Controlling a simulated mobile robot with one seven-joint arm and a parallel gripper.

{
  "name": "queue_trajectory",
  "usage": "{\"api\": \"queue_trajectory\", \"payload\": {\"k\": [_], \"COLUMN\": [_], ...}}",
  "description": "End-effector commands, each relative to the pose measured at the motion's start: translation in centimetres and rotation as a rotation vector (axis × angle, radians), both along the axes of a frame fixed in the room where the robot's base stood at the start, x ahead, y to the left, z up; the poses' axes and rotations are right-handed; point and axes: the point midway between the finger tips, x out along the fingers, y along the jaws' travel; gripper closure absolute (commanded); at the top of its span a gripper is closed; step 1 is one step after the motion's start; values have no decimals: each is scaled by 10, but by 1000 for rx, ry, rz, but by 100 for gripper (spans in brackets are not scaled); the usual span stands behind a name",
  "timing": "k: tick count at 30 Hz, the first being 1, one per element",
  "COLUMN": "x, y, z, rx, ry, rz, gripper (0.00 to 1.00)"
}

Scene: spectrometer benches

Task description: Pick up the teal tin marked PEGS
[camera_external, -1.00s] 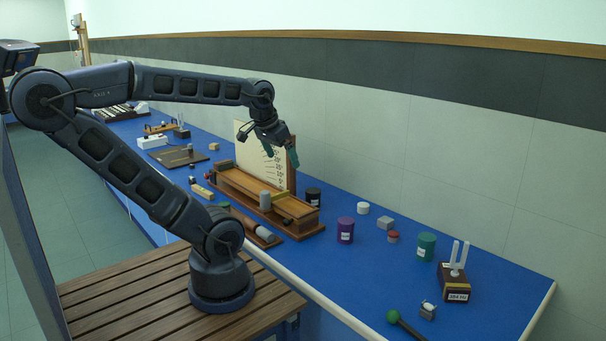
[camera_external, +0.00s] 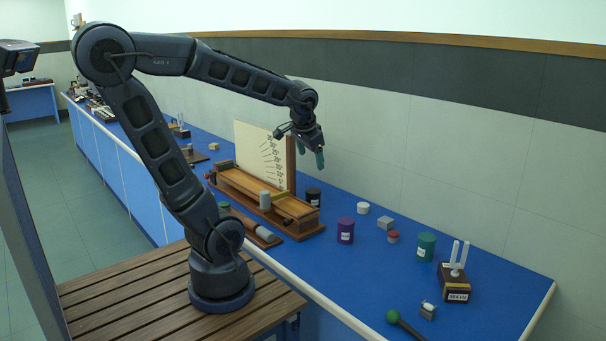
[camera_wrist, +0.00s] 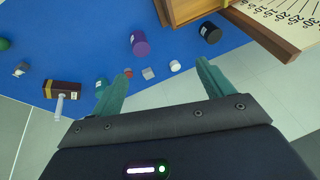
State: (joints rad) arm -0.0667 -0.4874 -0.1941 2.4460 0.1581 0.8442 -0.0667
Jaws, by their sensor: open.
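The teal tin (camera_external: 426,246) stands upright on the blue bench toward the right, with a white label too small to read. In the wrist view the teal tin (camera_wrist: 101,84) shows beside the left finger, which may hide part of it. My gripper (camera_external: 308,152) is open and empty, high above the bench near the upright angle board, well to the left of the tin and apart from it. Its two teal fingers also show in the wrist view (camera_wrist: 163,70), spread apart with nothing between them in their grip.
Near the teal tin stand a tuning fork on a box (camera_external: 455,283), a red-topped pot (camera_external: 393,237), a grey block (camera_external: 385,223) and a white cylinder (camera_external: 363,208). A purple tin (camera_external: 345,231), black tin (camera_external: 313,197) and wooden apparatus (camera_external: 265,203) are further left. The wall runs behind.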

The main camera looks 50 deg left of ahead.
Motion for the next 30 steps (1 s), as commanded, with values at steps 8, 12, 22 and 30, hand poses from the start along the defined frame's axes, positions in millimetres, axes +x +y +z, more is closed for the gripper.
{"api": "queue_trajectory", "payload": {"k": [8,12,22,30], "x": [64,93,155,194], "y": [-29,-47,-100,-151], "z": [-29,-47,-99,-144], "rx": [84,107,106,45], "ry": [38,54,78,84], "rz": [-107,-169,-331,-462], "gripper": [20,20,20,20]}}
